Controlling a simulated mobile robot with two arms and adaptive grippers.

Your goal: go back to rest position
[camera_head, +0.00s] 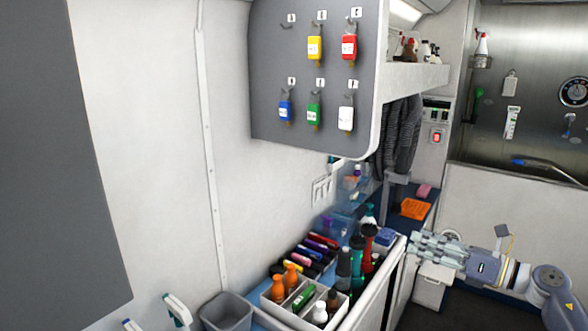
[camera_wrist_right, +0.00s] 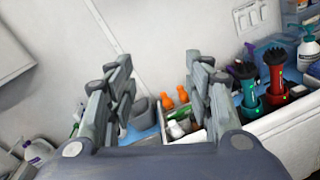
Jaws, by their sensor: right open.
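My right gripper (camera_head: 420,250) reaches in from the right in the head view, its fingers pointing left beside the counter's end. In the right wrist view its two fingers (camera_wrist_right: 158,75) stand wide apart with nothing between them. The white organizer box with orange and white bottles (camera_wrist_right: 168,98) shows beyond them. My left gripper is not in view.
A wall cabinet with hanging coloured tags (camera_head: 315,48) juts out above. A steel tub wall (camera_head: 540,60) stands at the right.

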